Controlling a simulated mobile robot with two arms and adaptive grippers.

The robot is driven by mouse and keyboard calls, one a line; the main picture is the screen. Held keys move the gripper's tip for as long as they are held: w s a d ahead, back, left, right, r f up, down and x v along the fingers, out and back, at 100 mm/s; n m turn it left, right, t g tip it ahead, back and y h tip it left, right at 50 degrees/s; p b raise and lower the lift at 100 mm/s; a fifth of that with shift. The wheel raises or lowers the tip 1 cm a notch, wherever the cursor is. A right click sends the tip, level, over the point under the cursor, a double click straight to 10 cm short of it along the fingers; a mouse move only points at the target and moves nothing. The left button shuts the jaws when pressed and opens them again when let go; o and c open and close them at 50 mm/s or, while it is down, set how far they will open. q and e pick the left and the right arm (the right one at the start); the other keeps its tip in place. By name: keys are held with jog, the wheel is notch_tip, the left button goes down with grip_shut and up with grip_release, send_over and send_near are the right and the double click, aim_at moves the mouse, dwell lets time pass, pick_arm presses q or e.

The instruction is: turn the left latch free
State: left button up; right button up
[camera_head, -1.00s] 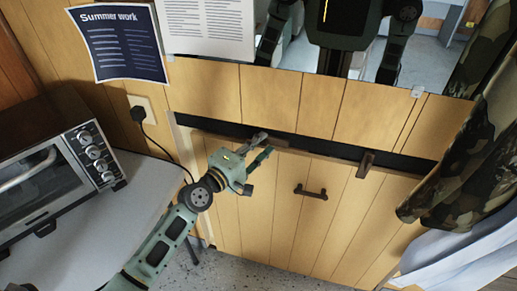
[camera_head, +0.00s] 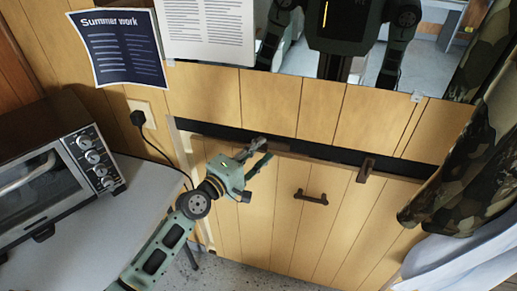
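A wooden panel (camera_head: 285,225) with a dark handle (camera_head: 311,198) stands below a dark gap. The left latch (camera_head: 277,146) is a small brown wooden bar at the panel's top edge. It lies roughly along that edge, partly hidden by my gripper. My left gripper (camera_head: 260,153) is at the latch's left end, its two fingers apart. I cannot tell whether they touch it. My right gripper is not in view.
A toaster oven (camera_head: 50,165) sits on a light table (camera_head: 110,210) at the left. A plug and cord (camera_head: 140,118) hang from the wall beside it. A camouflage curtain (camera_head: 460,175) hangs at the right. A mirror (camera_head: 300,55) above reflects my body.

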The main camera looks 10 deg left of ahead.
pick_arm(q)
jog(key=v, duration=1.1)
jog(key=shift+s, duration=0.25)
jog(key=shift+a, duration=0.15)
jog(key=s+a+f+m+g+y, duration=0.1)
jog(key=a+f+y, duration=0.15)
jog(key=f, duration=0.65)
jog(key=a+f+m+g+y, duration=0.1)
jog(key=a+f+m+g, duration=0.15)
jog(key=f, duration=0.75)
jog(key=s+a+f+m+g+y+p, duration=0.15)
jog(key=s+f, duration=0.25)
jog(key=f, duration=0.4)
jog(key=s+a+f+m+g+y+b, duration=0.1)
jog(key=s+f+g, duration=0.1)
jog(key=s+f, duration=0.5)
jog(key=s+f+m+g, duration=0.4)
jog(key=s+f, duration=0.8)
jog(key=f, duration=0.3)
jog(key=s+d+f+m+g, duration=0.2)
jog(key=s+f+m, duration=0.1)
jog(key=s, duration=0.7)
jog(key=s+d+f+m+g+y+p, duration=0.1)
jog(key=s+f, duration=0.3)
jog(key=s, duration=0.7)
jog(key=shift+d+f+m+g, duration=0.2)
jog(key=shift+d+m+g, duration=0.5)
jog(key=shift+m, duration=0.2)
